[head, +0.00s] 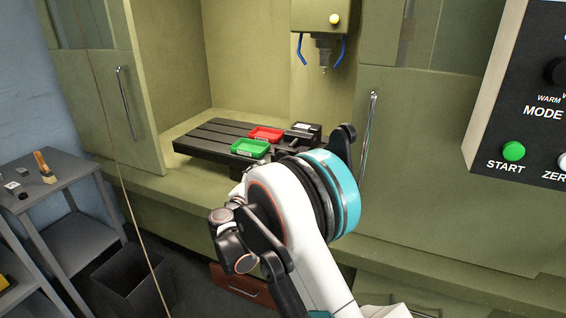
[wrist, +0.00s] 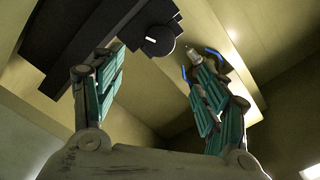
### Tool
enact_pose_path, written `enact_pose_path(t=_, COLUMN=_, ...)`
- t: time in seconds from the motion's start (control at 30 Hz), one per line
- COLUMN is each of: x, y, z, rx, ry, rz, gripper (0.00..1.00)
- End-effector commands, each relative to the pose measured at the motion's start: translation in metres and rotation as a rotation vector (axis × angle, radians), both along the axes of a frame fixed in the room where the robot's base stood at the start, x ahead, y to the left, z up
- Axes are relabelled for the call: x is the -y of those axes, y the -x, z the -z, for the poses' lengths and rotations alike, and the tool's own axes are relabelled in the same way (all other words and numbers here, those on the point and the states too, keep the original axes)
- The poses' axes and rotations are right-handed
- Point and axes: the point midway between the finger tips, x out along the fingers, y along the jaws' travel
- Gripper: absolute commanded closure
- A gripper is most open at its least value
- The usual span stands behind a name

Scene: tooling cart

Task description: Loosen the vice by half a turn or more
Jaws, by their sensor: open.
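The vice (head: 305,130) is a small dark block with a pale top, at the right end of the slotted machine table. My own arm hides its front and lower part in the head view. In the wrist view a dark round part with a short white bar (wrist: 158,40) shows beyond the fingertips. It looks like the vice's turning end, but I cannot be sure. My gripper (wrist: 155,57) is open, its two teal-padded fingers spread with nothing between them. The round part seems apart from both fingers. The head view does not show the fingers clearly.
A red tray (head: 266,134) and a green tray (head: 250,148) sit on the dark table (head: 203,138) left of the vice. The spindle (head: 323,52) with blue nozzles hangs above. A door handle (head: 368,135) stands right of my arm. A grey cart (head: 65,168) is at left.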

Motion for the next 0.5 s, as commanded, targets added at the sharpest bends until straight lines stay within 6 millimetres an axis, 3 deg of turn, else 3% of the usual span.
enact_pose_path(t=0.5, x=0.034, y=-0.088, z=0.002, rx=-0.003, ry=0.001, rz=0.003, gripper=0.33)
